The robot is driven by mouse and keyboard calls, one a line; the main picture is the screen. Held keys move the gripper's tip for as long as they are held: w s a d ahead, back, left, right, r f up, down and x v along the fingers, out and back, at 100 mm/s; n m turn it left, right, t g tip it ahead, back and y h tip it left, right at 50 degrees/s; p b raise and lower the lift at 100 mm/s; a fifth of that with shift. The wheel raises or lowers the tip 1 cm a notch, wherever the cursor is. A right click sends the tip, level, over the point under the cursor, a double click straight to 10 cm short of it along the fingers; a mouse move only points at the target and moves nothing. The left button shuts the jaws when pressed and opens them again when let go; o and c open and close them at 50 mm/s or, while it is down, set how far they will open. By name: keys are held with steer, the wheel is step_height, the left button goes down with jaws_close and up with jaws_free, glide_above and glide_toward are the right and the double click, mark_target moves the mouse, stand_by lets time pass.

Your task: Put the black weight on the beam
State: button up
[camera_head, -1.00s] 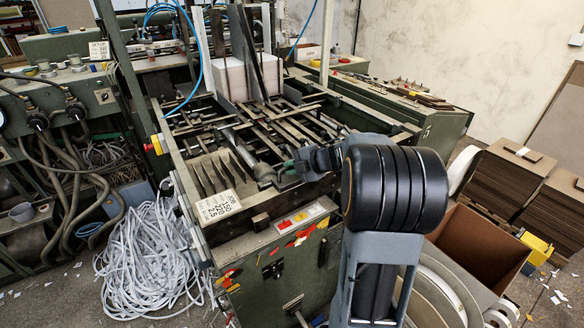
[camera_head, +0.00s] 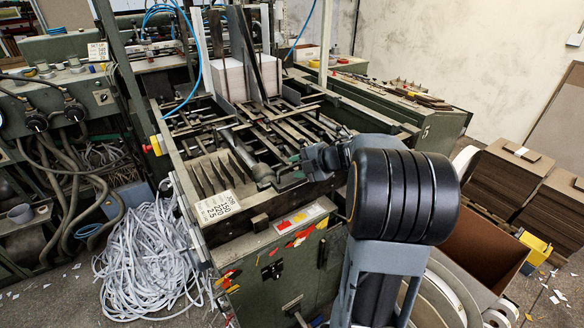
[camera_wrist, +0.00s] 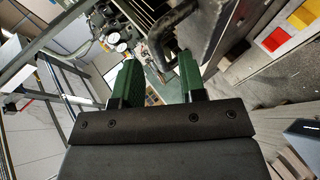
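My gripper (camera_head: 300,162) is above the front part of the feeder in the head view, with the arm reaching in from the lower right. In the wrist view its two green fingers (camera_wrist: 157,62) stand apart with nothing seen held between them. A dark, rounded cylinder-like piece (camera_head: 263,176) sits at the feeder's front, left of my gripper; I cannot tell whether it is the black weight. A dark bent bar (camera_wrist: 174,25) lies beyond the fingertips in the wrist view. Several dark bars (camera_head: 285,125) cross the feeder bed; which one is the beam is unclear.
A row of upright dark plates (camera_head: 211,176) and a number card (camera_head: 217,207) are left of the cylinder-like piece. A panel with red and yellow pieces (camera_head: 301,220) is below. White strips (camera_head: 150,260) heap on the floor at left. Stacked brown boards (camera_head: 510,175) stand at right.

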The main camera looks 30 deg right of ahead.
steer(key=v, duration=0.8)
steer(key=w+a+r+m+t+h, duration=0.3)
steer(key=w+r+m+t+h, duration=0.15)
steer(key=r+m+h, duration=0.4)
steer(key=s+a+f+m+g+y, duration=0.1)
steer(key=s+a+f+m+g, duration=0.4)
steer(key=s, duration=0.4)
steer(key=s+a+f+m+g+y, duration=0.1)
steer(key=s+a+f+m+g, duration=0.4)
steer(key=s+a+f+m, duration=0.3)
step_height(320, 180, down, 2)
steer(key=shift+s+a+f, duration=0.15)
steer(key=shift+s+a, duration=0.65)
steer(key=shift+s, duration=0.25)
